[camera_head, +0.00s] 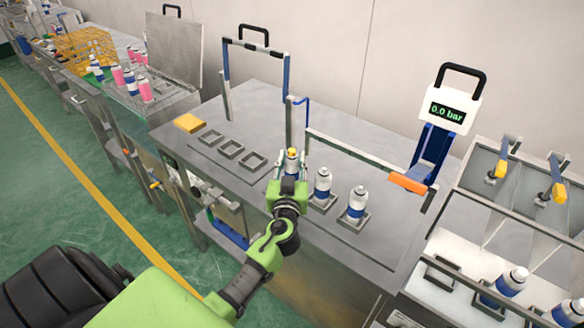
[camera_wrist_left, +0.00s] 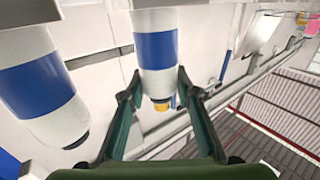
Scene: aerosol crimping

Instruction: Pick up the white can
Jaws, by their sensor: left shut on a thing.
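A white can with a blue band and a yellow tip (camera_head: 292,158) stands upright in the middle of the steel bench, leftmost of three similar cans. My left gripper (camera_head: 288,172) is at this can, its fingers on either side of it. In the left wrist view the same can (camera_wrist_left: 156,50) appears with its yellow tip downward, between the two fingers of my left gripper (camera_wrist_left: 158,88). The gripper is shut on it. My own gripper hides the can's lower part in the head view. My right gripper is not in view.
Two more white-and-blue cans (camera_head: 322,184) (camera_head: 357,203) stand in holders close to the right. A pressure display (camera_head: 447,111) reading 0.0 bar stands at the back right, above an orange handle (camera_head: 407,183).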

